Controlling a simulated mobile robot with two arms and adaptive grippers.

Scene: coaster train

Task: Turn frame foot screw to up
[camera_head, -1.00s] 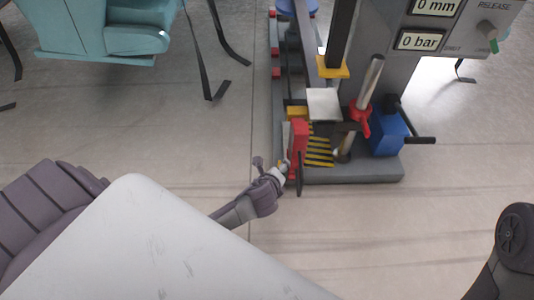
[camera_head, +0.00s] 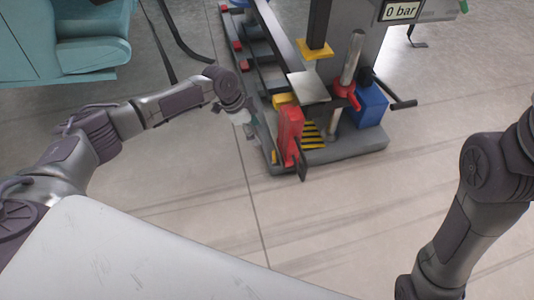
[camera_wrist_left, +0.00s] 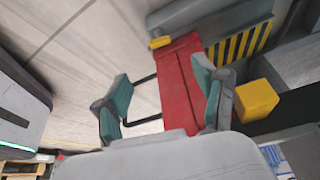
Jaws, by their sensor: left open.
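The grey machine frame (camera_head: 360,142) stands on the floor, with a red block (camera_head: 290,130) at its near end and a black lever (camera_head: 301,163) on that block. I cannot tell which part is the foot screw. My left gripper (camera_head: 251,128) is just left of the red block, partly blurred together with the frame edge. Contact cannot be told. The black lever (camera_wrist_left: 141,82) reaches toward the left finger. My right gripper is out of view.
A yellow block (camera_wrist_left: 257,101) sits right of the right finger, and striped plating (camera_wrist_left: 238,45) lies beyond. A red-collared rod (camera_head: 352,65) and blue box (camera_head: 370,105) stand on the machine. A teal machine (camera_head: 90,45) is at upper left. The floor in front is clear.

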